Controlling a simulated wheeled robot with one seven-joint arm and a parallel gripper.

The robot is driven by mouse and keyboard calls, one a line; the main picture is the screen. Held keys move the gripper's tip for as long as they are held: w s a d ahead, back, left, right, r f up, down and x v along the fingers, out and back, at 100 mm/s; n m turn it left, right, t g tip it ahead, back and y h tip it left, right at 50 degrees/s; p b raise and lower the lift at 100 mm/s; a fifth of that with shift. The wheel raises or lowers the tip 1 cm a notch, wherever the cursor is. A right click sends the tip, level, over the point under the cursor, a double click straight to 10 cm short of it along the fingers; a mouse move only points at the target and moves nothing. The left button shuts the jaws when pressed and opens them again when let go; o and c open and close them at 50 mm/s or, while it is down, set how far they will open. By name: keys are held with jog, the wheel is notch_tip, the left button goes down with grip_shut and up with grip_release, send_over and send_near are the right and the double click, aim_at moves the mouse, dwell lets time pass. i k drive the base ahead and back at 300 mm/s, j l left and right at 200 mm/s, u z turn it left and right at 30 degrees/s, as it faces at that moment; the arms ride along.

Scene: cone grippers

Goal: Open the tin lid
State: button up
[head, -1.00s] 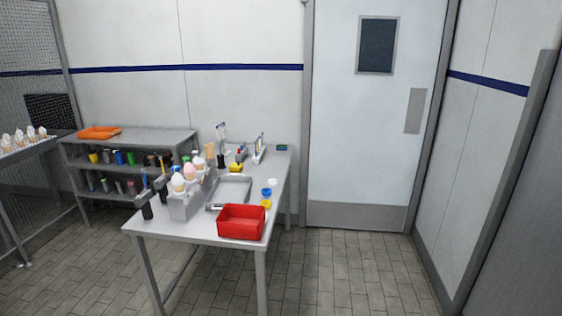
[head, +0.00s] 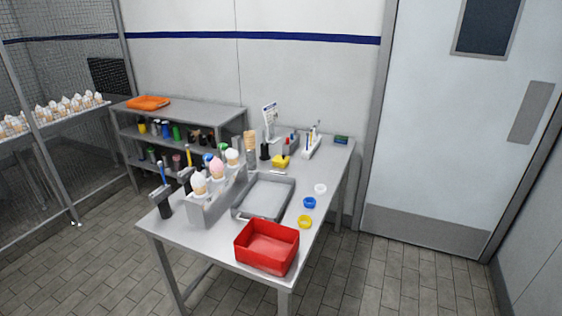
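No thing in the head view is clearly recognisable as a tin with a lid. A shallow grey rectangular container (head: 236,212) lies on the middle of the metal table (head: 215,252); I cannot tell whether it is the tin, or whether its pale inner surface is a lid or its floor. A small yellow object (head: 281,161) sits behind it, too small to identify. My gripper and arm are not in view.
A red open bin (head: 265,262) stands at the table's front corner. A grey rack with ice-cream cones (head: 209,213) stands left of the grey container. Small white, blue and yellow rings (head: 305,222) lie to its right. A shelf unit (head: 190,115) stands behind left. Tiled floor is clear at right.

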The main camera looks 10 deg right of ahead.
aim_at(282, 159)
jog(key=i+l+u, duration=0.15)
jog(key=l+u, duration=0.15)
jog(key=l, duration=0.2)
jog(key=i+l+u, duration=0.15)
jog(key=l+u, duration=0.15)
jog(key=l, duration=0.25)
jog(key=l+u, duration=0.25)
jog(key=l, duration=0.25)
jog(key=i+l+u, duration=0.65)
jog(key=l, duration=0.2)
jog(key=l+u, duration=0.25)
jog(key=i+l+u, duration=0.2)
jog(key=l, duration=0.25)
jog(key=i+l+u, duration=0.35)
jog(key=k, duration=0.1)
